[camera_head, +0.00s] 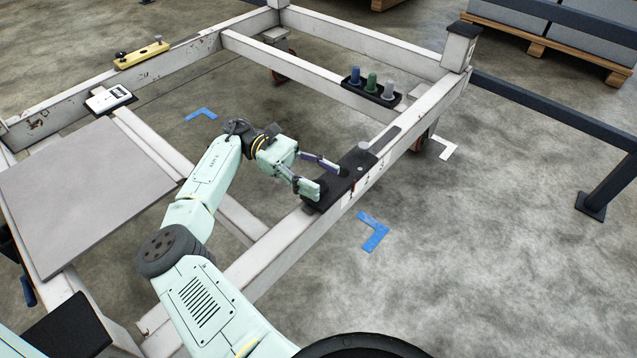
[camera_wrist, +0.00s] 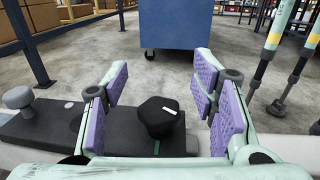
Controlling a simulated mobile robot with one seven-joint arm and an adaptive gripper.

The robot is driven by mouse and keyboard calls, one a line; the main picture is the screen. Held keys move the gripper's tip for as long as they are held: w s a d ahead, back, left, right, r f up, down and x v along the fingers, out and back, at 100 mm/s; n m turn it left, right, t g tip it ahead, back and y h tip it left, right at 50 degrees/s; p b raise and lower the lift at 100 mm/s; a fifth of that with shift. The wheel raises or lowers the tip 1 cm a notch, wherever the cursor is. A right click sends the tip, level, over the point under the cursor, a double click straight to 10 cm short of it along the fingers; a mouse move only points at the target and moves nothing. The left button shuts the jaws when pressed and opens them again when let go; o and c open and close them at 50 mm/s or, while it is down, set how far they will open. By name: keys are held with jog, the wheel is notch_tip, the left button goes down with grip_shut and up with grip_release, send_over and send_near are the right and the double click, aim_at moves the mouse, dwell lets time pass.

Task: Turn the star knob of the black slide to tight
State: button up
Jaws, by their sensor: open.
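The black slide (camera_head: 350,172) lies along the top of the white trolley beam. In the wrist view the black plate (camera_wrist: 115,140) carries a black star knob (camera_wrist: 157,118) with a white mark on its top right. A green line (camera_wrist: 157,147) lies on the plate in front of the knob; the white mark is not in line with it. My gripper (camera_head: 329,181) is at the slide, its purple-padded fingers (camera_wrist: 162,90) open on either side of the knob, with gaps to both. In the head view the knob is not clearly made out.
A grey knob (camera_wrist: 18,97) stands on the slide to the left; it also shows in the head view (camera_head: 364,147). A black holder with blue, green and grey pegs (camera_head: 372,84) sits on a cross beam. A yellow device (camera_head: 141,54) and grey panel (camera_head: 85,190) lie farther left.

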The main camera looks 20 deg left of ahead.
notch_tip(320, 180, up, 7)
jog(key=shift+r, duration=0.2)
